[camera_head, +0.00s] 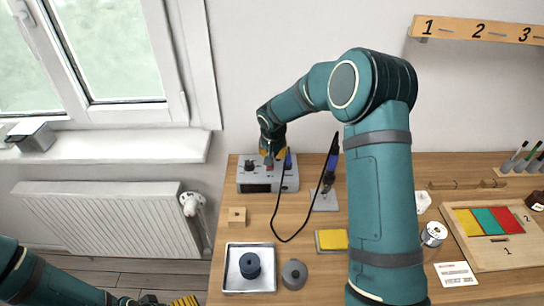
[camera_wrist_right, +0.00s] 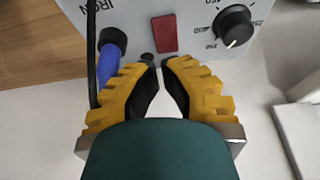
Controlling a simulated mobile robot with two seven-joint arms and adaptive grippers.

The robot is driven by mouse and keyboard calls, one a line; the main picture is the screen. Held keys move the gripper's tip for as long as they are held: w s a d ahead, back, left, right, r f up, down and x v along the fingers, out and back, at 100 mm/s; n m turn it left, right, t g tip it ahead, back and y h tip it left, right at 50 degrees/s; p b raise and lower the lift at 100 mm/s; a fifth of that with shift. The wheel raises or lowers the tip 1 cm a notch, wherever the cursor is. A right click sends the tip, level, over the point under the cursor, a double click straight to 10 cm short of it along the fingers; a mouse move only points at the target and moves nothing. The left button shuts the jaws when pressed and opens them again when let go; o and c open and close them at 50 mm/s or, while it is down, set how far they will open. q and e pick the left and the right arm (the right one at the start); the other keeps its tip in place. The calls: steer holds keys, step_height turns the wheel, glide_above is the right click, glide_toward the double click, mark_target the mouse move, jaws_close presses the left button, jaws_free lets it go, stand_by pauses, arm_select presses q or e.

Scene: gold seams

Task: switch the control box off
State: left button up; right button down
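The grey control box (camera_head: 268,186) stands at the back left of the table. In the right wrist view its panel (camera_wrist_right: 190,20) shows a red rocker switch (camera_wrist_right: 165,34), a black knob (camera_wrist_right: 235,25) and a blue plug (camera_wrist_right: 108,62) by the word IRON. I cannot tell the switch's position. My right gripper (camera_wrist_right: 159,66) has its yellow-padded fingertips together, with nothing seen between them. The tips are close below the red switch; contact cannot be told. My left gripper (camera_head: 185,301) shows only partly at the bottom edge, away from the box.
A black cable (camera_head: 279,222) runs from the box to the iron stand (camera_head: 325,199). My right arm hides part of the table.

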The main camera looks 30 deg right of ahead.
arm_select(q)
steer(key=shift+w+a+r, duration=0.1)
steer(key=shift+a+r, duration=0.1)
steer(key=shift+r, duration=0.35)
arm_select(e)
steer(key=s+a+v, duration=0.1)
steer(key=v, duration=0.9)
steer(key=shift+s, duration=0.5)
